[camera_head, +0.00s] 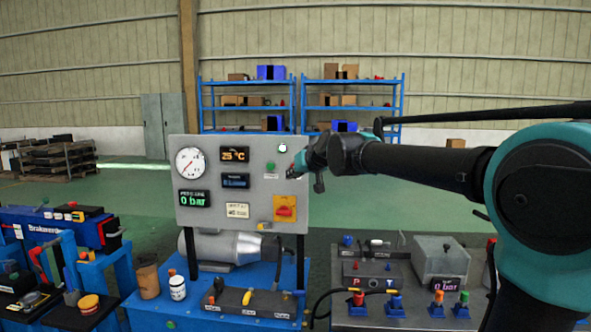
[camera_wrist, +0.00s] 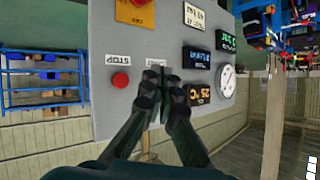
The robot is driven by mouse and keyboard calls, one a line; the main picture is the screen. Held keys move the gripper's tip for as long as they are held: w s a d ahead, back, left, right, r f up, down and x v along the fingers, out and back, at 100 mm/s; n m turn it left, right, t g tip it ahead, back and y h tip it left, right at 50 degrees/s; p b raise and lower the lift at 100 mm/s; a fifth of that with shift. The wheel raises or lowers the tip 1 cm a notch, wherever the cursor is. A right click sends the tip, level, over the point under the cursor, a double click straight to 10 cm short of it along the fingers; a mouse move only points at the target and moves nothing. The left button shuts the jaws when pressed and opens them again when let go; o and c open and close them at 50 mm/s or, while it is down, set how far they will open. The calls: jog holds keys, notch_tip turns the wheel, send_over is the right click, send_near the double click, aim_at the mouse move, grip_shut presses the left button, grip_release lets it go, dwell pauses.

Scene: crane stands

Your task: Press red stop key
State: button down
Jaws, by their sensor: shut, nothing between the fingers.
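The red stop key (camera_wrist: 121,82) is a round red button on the grey control panel (camera_head: 214,150), with a STOP label (camera_wrist: 118,59) beside it in the wrist view. My gripper (camera_wrist: 164,86) is shut and empty. Its fingertips are in front of the panel, just right of the red key in the wrist view, and cover part of the panel near a second label. I cannot tell whether they touch the panel. In the head view my gripper (camera_head: 299,166) is at the panel's right side and largely hides the stop key's area. A green button (camera_head: 270,166) shows left of it.
The panel also carries a round gauge (camera_head: 190,163), displays and a red rotary switch on yellow (camera_head: 285,208). Below stand a blue bench (camera_head: 150,310) and a grey bench with a valve block (camera_head: 372,275). Blue shelves (camera_head: 247,112) are far behind.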

jog(key=w, duration=0.8)
jog(key=shift+w, duration=0.25)
jog(key=shift+w+d, duration=0.1)
dwell(1.2)
jog(key=shift+w, duration=0.35)
jog(key=shift+w, duration=0.5)
dwell(0.7)
jog(key=shift+s, duration=0.95)
jog(key=shift+s, duration=2.5)
